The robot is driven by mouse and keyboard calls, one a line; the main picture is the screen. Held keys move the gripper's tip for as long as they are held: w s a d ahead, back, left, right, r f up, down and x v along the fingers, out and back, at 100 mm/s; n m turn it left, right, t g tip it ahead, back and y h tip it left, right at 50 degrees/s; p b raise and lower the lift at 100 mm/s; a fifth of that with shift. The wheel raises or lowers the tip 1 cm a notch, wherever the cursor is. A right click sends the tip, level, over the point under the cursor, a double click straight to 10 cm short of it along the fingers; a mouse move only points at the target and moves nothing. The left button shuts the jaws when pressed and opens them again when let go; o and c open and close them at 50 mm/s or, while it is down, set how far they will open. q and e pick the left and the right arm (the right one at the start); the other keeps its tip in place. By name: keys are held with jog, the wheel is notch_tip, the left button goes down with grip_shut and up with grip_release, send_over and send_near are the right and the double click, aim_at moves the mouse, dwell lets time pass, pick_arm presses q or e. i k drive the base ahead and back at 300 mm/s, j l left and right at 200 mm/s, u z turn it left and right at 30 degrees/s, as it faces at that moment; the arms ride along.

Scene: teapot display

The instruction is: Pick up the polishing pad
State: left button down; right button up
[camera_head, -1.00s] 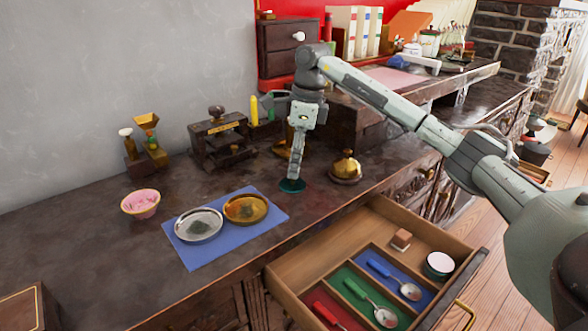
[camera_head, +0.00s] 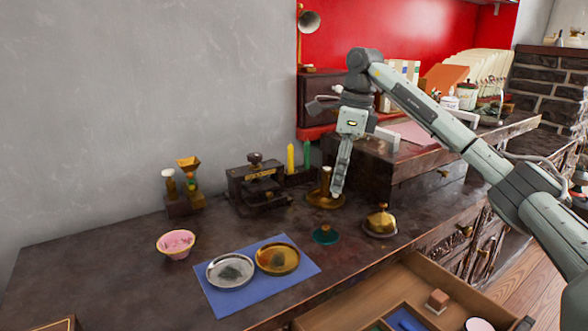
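I cannot tell for sure which thing is the polishing pad. A round dark green disc (camera_head: 326,236) lies flat on the dark counter and may be it. A small brown block (camera_head: 437,300) in the open drawer is another candidate. My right gripper (camera_head: 337,192) points down above the counter, in front of the brass candle holder (camera_head: 327,200) in the picture and apart from the green disc. Its fingers show as one narrow shape, so whether they are open or shut is unclear. I see nothing hanging from them. My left gripper is out of view.
A blue mat (camera_head: 212,299) carries a silver dish (camera_head: 215,280) and a gold dish (camera_head: 292,266). A pink bowl (camera_head: 176,244) stands left of it. A brass bell-shaped piece (camera_head: 380,222) stands right of the disc. The drawer (camera_head: 372,309) juts out in front.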

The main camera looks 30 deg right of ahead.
aim_at(436, 303)
jog(key=k+j, duration=0.8)
